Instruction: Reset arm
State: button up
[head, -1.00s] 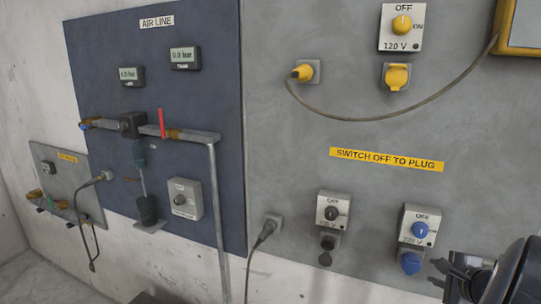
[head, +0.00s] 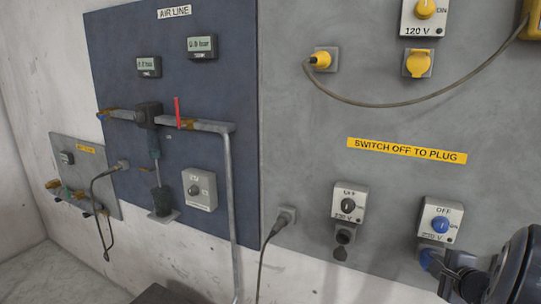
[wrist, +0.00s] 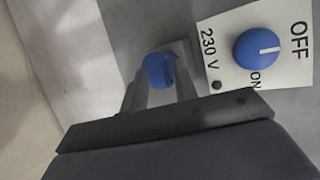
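My gripper (head: 437,268) is at the lower right of the head view, close beside the blue socket (head: 426,258) under the blue-knobbed switch (head: 441,224). In the wrist view, its two fingers (wrist: 160,88) stand apart with nothing clearly clamped between them. The blue socket (wrist: 158,70) shows at the fingertips; whether they touch it I cannot tell. The switch's blue knob (wrist: 258,48) is to the right in the wrist view, its white mark lying along the line toward OFF. My arm partly hides the area below the socket in the head view.
A second switch (head: 348,204) and its dark socket (head: 343,238) are to the left. A yellow plug (head: 320,60) and cable hang above. The blue air-line panel (head: 195,130) with its red-handled pipe is farther left. The wall between the yellow label (head: 407,150) and lower switches is clear.

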jog(key=shift+s+a+f+t+b, duration=0.2)
jog(key=shift+s+f+t+b, duration=0.15)
jog(key=shift+b, duration=0.85)
jog(key=shift+f+b, duration=0.1)
jog(key=shift+b, duration=0.4)
jog(key=shift+a+n+t, duration=0.1)
jog(key=shift+n+t, duration=0.2)
jog(key=shift+t, duration=0.05)
